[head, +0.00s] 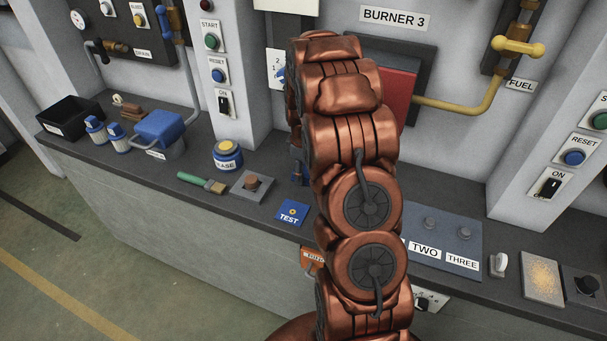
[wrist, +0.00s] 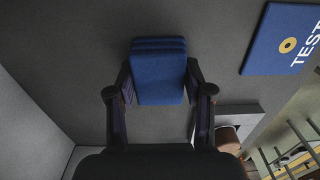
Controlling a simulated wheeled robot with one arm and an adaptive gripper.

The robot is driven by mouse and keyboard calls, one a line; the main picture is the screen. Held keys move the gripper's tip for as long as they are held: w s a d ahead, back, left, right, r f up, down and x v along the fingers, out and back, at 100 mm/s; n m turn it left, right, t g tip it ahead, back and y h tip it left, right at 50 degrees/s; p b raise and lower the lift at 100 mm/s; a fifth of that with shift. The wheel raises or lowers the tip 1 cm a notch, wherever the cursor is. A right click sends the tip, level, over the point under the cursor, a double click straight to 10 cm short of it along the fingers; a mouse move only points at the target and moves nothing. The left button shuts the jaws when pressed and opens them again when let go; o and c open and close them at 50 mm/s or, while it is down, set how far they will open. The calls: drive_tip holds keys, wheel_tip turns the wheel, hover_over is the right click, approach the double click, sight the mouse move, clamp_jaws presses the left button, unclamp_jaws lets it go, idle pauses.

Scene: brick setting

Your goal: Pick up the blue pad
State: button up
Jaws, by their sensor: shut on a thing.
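The blue pad (wrist: 158,72) is a small, thick blue block in the wrist view. My gripper (wrist: 158,88) has one dark finger on each side of it, shut on the pad's sides. The pad is over or on the grey counter; I cannot tell whether it touches it. In the head view my copper-coloured arm covers most of this spot. Only a small dark and blue bit shows at the arm's left edge, behind the TEST card.
A blue TEST card (head: 292,213) lies close by, also at the upper right of the wrist view (wrist: 285,40). A grey plate with a brown knob (head: 252,184) and a green-handled brush (head: 203,182) lie left. A blue-lidded bucket (head: 160,131) stands farther left.

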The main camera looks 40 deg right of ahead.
drive_tip(key=shift+c, duration=0.8)
wheel_tip(320, 180, up, 10)
drive_tip(key=b, duration=0.3)
drive_tip(key=shift+b, duration=0.3)
